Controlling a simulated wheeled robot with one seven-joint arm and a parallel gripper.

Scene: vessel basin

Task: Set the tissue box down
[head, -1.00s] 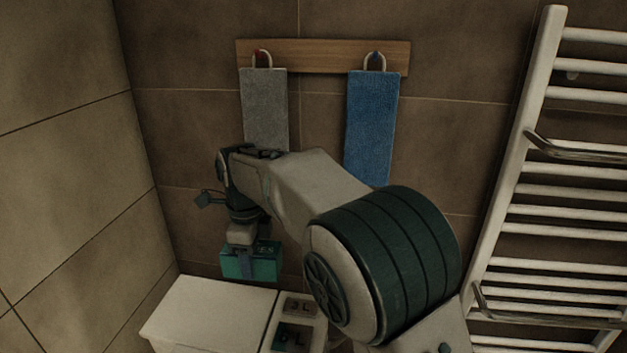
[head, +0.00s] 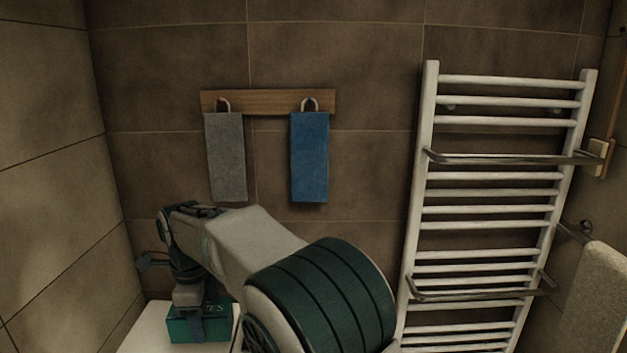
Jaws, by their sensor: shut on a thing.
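The tissue box (head: 182,329) is a teal box with pale lettering, low at the left of the head view. My gripper (head: 200,308) points down and is shut on it from above. The box appears upright, at or just above the white surface (head: 145,330). I cannot tell whether its base touches that surface. The fingertips are partly hard to make out against the box.
A grey towel (head: 226,157) and a blue towel (head: 309,158) hang from a wooden rail (head: 268,102) on the tiled back wall. A white towel radiator (head: 487,215) stands right. A pale towel (head: 598,300) hangs at the right edge.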

